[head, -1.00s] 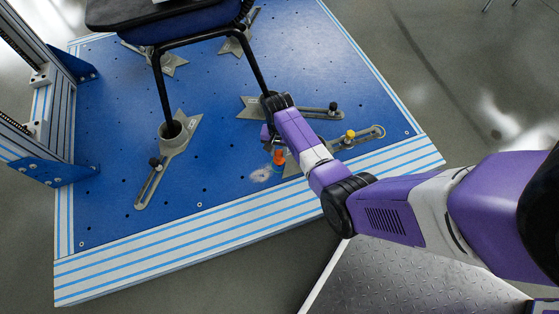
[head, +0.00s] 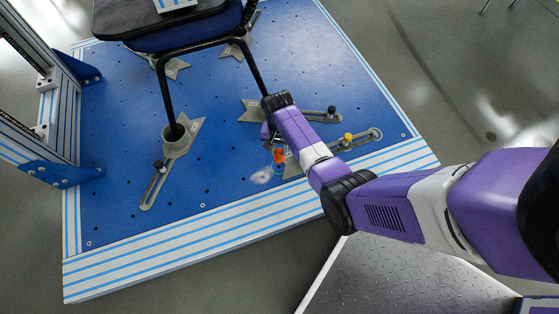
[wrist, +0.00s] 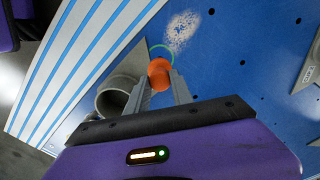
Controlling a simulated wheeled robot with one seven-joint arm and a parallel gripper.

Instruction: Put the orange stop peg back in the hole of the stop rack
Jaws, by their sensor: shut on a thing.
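The orange stop peg (wrist: 159,72) is between the two grey fingertips of my gripper (wrist: 160,80) in the wrist view, and my gripper is shut on it. The peg (head: 279,155) also shows in the head view beside my purple wrist, near the front of the blue plate. A teal ring (wrist: 163,53) shows just beyond the peg, partly covered by it. I cannot tell whether the ring is part of the peg or around a hole. The stop rack is not clearly recognisable, and the peg's lower end is hidden.
A grey cup (wrist: 118,97) on a clamp plate is close left of the fingers. A pale worn patch (wrist: 183,28) marks the blue plate (head: 225,185). A chair (head: 190,35) stands on the plate, its legs at grey slotted clamps (head: 175,150). The striped front edge is nearby.

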